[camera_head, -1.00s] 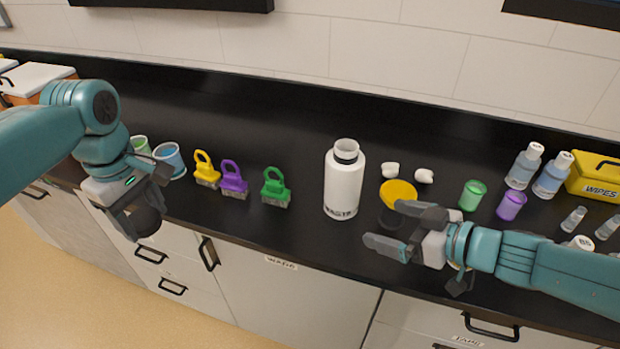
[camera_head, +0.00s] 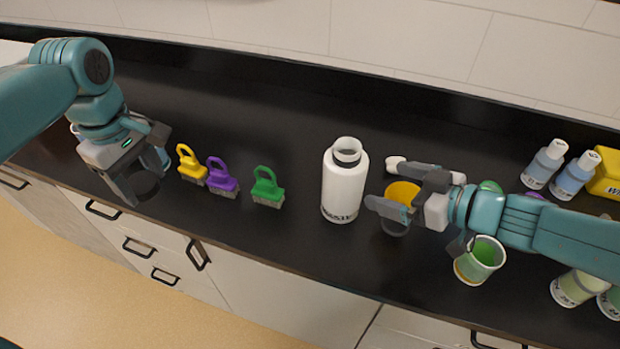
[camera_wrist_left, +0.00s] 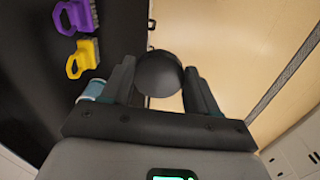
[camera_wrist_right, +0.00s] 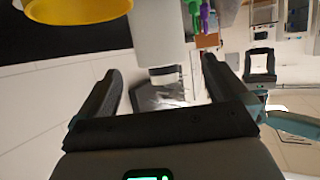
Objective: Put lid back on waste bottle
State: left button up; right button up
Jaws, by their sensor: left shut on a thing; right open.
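The white waste bottle (camera_head: 343,190) stands upright on the black counter. Its dark-ringed neck is uncovered and the mouth shows open. In the right wrist view the bottle (camera_wrist_right: 160,32) appears ahead of the jaws. My left gripper (camera_head: 146,184) is shut on a round black lid at the counter's left front; the lid shows between the fingers in the left wrist view (camera_wrist_left: 158,74). My right gripper (camera_head: 381,186) is open and empty, just right of the bottle. It partly hides a round yellow-topped thing (camera_head: 403,193), whose yellow rim also shows in the right wrist view (camera_wrist_right: 75,12).
Yellow (camera_head: 191,166), purple (camera_head: 222,178) and green (camera_head: 267,188) brushes stand left of the bottle. A green cup (camera_head: 480,260), clear bottles (camera_head: 544,163) and a yellow wipes box (camera_head: 607,175) are at right. The counter behind the waste bottle is clear.

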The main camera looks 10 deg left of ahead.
aim_at(363, 176)
pick_arm(q)
jog(key=shift+w+d, duration=0.15)
jog(key=shift+w, duration=0.4)
jog(key=shift+s, duration=0.4)
jog(key=shift+f+b, duration=0.75)
pick_arm(e)
jog(key=x, duration=0.6)
jog(key=shift+w+a+f, duration=0.15)
jog(key=shift+w, duration=0.1)
pick_arm(q)
jog(key=shift+w, duration=0.1)
pick_arm(e)
jog(key=shift+w+a+f, duration=0.1)
jog(key=shift+w+a, duration=0.05)
jog(key=shift+w, duration=0.05)
pick_arm(q)
jog(key=shift+w, duration=0.1)
pick_arm(e)
jog(key=shift+w, duration=0.1)
pick_arm(q)
jog(key=shift+f+b, duration=0.6)
jog(key=shift+f, duration=0.05)
pick_arm(e)
jog(key=x, duration=0.5)
jog(key=shift+a+f, duration=0.15)
jog(key=shift+f, duration=0.05)
pick_arm(q)
jog(key=shift+r, duration=0.1)
pick_arm(e)
jog(key=shift+s, duration=0.25)
